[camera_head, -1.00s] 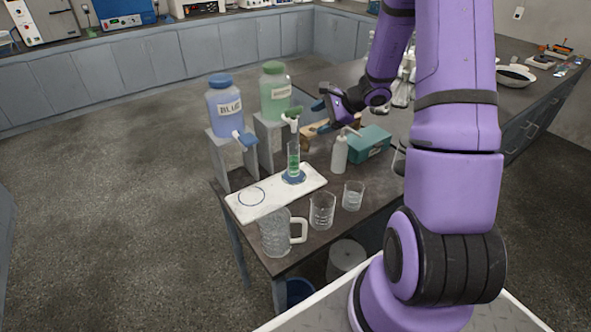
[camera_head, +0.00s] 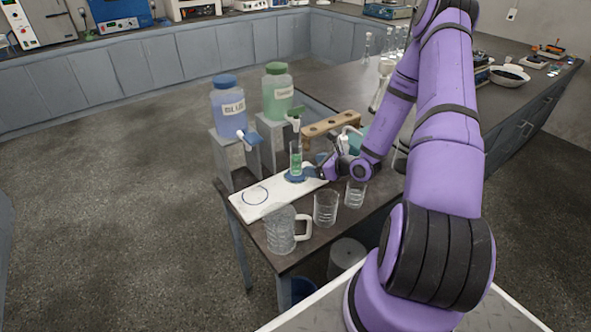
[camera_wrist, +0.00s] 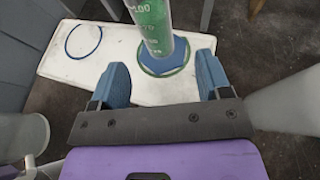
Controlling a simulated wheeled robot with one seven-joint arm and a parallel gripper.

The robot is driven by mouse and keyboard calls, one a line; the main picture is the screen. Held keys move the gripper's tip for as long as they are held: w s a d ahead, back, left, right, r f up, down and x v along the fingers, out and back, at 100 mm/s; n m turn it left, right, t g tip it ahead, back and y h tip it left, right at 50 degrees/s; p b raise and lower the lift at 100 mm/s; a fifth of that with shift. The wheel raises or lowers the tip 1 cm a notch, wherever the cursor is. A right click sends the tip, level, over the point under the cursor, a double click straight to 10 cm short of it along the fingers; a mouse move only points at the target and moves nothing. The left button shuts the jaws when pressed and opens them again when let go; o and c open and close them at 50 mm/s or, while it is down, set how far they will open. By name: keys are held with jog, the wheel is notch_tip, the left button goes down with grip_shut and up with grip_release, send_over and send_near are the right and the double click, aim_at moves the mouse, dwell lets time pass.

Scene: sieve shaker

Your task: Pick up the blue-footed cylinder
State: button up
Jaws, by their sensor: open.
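The blue-footed cylinder (camera_head: 296,160) is a slim clear graduated cylinder holding green liquid. It stands upright on a white tray (camera_head: 248,211), below the green bottle's tap. In the wrist view, the cylinder (camera_wrist: 151,25) rises ahead between my gripper's fingers, with its blue foot (camera_wrist: 164,56) on the tray. My gripper (camera_head: 311,171) is low, just right of the cylinder. In the wrist view, its two blue fingers (camera_wrist: 161,80) are apart, with nothing between the tips; the cylinder is just beyond them.
Blue (camera_head: 229,108) and green (camera_head: 278,94) bottles stand on grey stands behind the tray. A glass mug (camera_head: 281,230) and two beakers (camera_head: 325,208) (camera_head: 356,193) stand in front. A wooden rack (camera_head: 332,124) is behind my gripper. A blue circle marks the tray's bare left part.

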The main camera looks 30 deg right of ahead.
aim_at(296, 166)
jog(key=x, duration=0.8)
jog(key=shift+a+f, duration=0.25)
jog(key=shift+f, duration=0.15)
jog(key=c, duration=1.2)
